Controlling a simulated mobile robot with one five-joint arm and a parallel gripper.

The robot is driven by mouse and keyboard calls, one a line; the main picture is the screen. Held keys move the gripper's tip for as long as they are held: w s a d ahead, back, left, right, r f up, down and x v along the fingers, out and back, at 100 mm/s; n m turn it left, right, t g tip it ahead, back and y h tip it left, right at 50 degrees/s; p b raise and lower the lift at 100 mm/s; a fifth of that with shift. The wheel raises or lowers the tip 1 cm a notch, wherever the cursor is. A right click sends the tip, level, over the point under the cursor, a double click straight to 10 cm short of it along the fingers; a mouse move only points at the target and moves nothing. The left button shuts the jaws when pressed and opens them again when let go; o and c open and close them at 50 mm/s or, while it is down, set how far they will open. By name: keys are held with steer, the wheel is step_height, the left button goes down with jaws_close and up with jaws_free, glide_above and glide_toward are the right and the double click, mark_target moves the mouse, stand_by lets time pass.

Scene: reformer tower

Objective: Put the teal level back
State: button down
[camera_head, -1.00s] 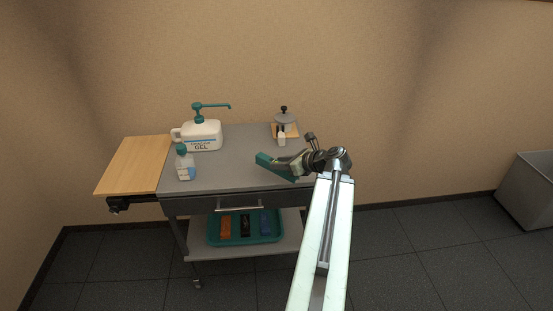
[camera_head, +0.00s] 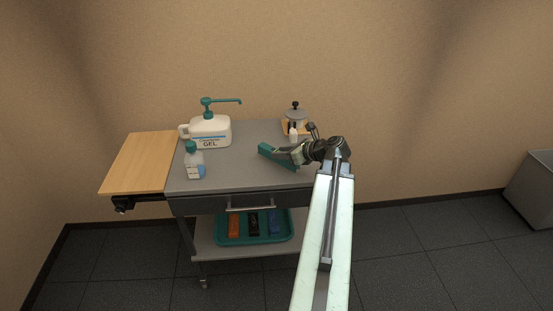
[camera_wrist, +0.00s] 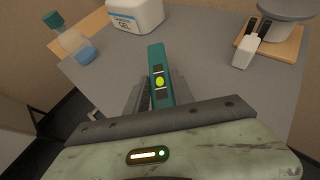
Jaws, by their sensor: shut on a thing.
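The teal level (camera_head: 277,156) is a bar with a yellow-green bubble vial. My gripper (camera_head: 295,155) is shut on it and holds it over the right part of the grey cart top. In the wrist view the level (camera_wrist: 158,65) sticks out forward from between the fingers of my gripper (camera_wrist: 157,92). Its near end is hidden by the gripper body. I cannot tell how far it is above the cart top. On the cart's lower shelf is a teal tray (camera_head: 287,238) with an orange bar (camera_head: 234,227), a black bar (camera_head: 253,224) and a blue bar (camera_head: 274,222) in it.
A white gel pump bottle (camera_head: 211,131) and a small teal-capped bottle (camera_head: 194,163) stand on the left of the cart top (camera_head: 235,178). A grey-lidded device on a wooden board (camera_wrist: 285,43) stands at the back right. A wooden side leaf (camera_head: 138,163) extends left. A drawer handle (camera_head: 250,207) juts out in front.

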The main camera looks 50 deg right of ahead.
steer(key=f, duration=0.1)
steer(key=f+b, duration=0.1)
steer(key=shift+s+d+f, duration=0.1)
steer(key=shift+s+f, duration=0.25)
steer(key=shift+w+f, duration=0.1)
steer(key=shift+w+a+r, duration=0.2)
steer(key=shift+a, duration=0.05)
steer(key=shift+f, duration=0.1)
steer(key=c, duration=1.1)
jaws_free()
